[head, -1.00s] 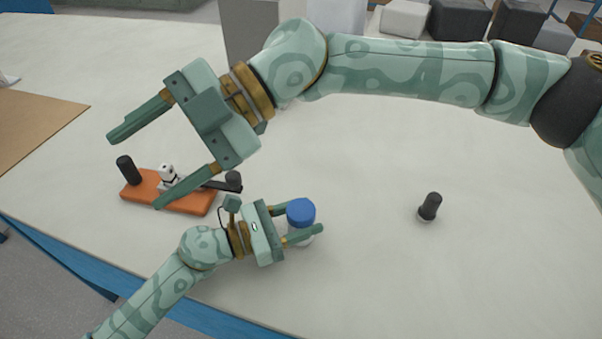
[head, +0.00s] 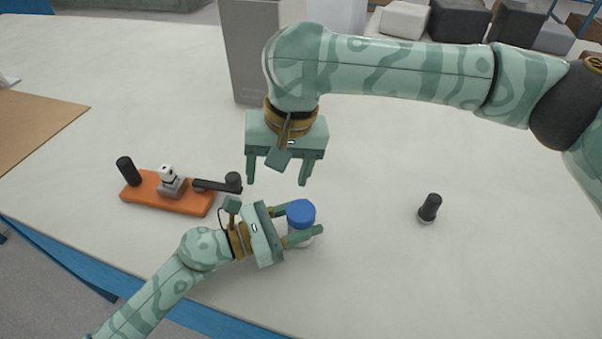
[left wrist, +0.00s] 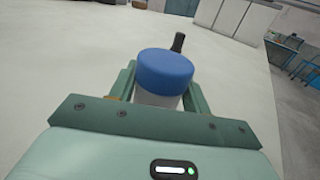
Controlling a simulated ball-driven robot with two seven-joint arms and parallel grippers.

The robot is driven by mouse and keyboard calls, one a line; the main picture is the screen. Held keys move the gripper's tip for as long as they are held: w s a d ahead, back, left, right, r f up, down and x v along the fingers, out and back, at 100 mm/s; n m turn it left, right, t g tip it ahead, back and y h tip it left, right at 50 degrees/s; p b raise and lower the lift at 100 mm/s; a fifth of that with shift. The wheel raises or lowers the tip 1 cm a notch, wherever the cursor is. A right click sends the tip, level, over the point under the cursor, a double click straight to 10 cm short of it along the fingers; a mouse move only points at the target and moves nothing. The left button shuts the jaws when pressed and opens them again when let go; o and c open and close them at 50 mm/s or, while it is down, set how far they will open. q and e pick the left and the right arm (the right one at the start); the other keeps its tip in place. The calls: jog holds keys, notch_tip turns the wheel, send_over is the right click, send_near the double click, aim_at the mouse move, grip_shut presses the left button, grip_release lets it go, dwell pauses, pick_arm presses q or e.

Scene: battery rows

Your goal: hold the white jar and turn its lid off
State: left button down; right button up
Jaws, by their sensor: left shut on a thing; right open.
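The white jar (head: 302,240) stands upright on the table with its blue lid (head: 301,212) on top. My left gripper (head: 305,224) is shut on the jar's body from the left, below the lid. In the left wrist view the blue lid (left wrist: 165,69) sits on the jar (left wrist: 156,99), with a finger on either side of the body. My right gripper (head: 277,181) is open and empty. It points downward above the table, behind and slightly left of the lid in the head view, and is apart from it.
An orange board (head: 150,192) with a black post, a small pale part and a dark lever lies left of the jar. A small black cylinder (head: 429,208) stands to the right. A grey block (head: 250,60) stands behind.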

aim_at(301, 209)
jog(key=d, duration=0.1)
jog(key=d+h, duration=0.1)
jog(key=s+d+h, duration=0.1)
jog(key=shift+d+f, duration=0.3)
jog(key=shift+f, duration=0.05)
notch_tip(301, 209, down, 8)
jog(key=shift+r, duration=0.15)
jog(key=shift+w, duration=0.1)
jog(key=c, duration=1)
jog(key=n, duration=0.3)
jog(key=shift+n, duration=0.4)
jog(key=o, duration=1.1)
